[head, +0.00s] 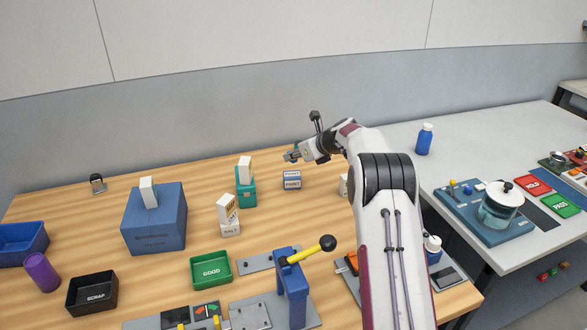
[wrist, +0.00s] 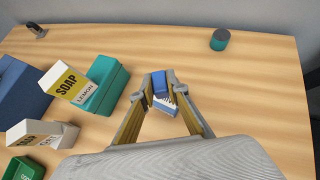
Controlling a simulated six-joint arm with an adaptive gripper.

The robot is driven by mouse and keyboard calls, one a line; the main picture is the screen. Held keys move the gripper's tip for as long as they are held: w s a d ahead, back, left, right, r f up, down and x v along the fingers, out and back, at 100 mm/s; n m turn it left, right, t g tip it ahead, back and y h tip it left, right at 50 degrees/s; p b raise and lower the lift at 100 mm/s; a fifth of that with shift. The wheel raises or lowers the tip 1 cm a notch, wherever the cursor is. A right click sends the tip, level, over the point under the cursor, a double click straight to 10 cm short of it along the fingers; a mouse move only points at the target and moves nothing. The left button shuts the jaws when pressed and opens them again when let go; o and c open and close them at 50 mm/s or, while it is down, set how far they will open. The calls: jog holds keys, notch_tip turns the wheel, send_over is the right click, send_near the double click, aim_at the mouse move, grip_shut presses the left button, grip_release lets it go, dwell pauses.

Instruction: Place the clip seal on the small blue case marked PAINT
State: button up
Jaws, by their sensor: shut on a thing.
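The small blue case marked PAINT (head: 292,183) stands upright on the wooden bench, with white labels on its top and front. My gripper (head: 290,156) is above it and slightly behind in the head view. In the wrist view my gripper (wrist: 161,78) is shut on a small blue piece (wrist: 160,84), which I take for the clip seal. Part of the blue case with its white label (wrist: 166,106) shows just below that piece, between the fingers. I cannot tell whether piece and case touch.
A teal box (head: 246,192) with a white SOAP carton (wrist: 62,82) stands left of the case. A teal cylinder (wrist: 220,40) stands at the back. Bench right of the fingers is clear.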

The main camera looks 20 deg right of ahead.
aim_at(294, 175)
jog(key=shift+f, duration=0.1)
jog(key=shift+f, duration=2.4)
jog(key=shift+f, duration=0.25)
jog(key=o, duration=0.7)
jog(key=shift+s+f, duration=0.1)
jog(key=shift+f, duration=0.05)
jog(key=shift+r, duration=0.3)
jog(key=shift+v, duration=6.05)
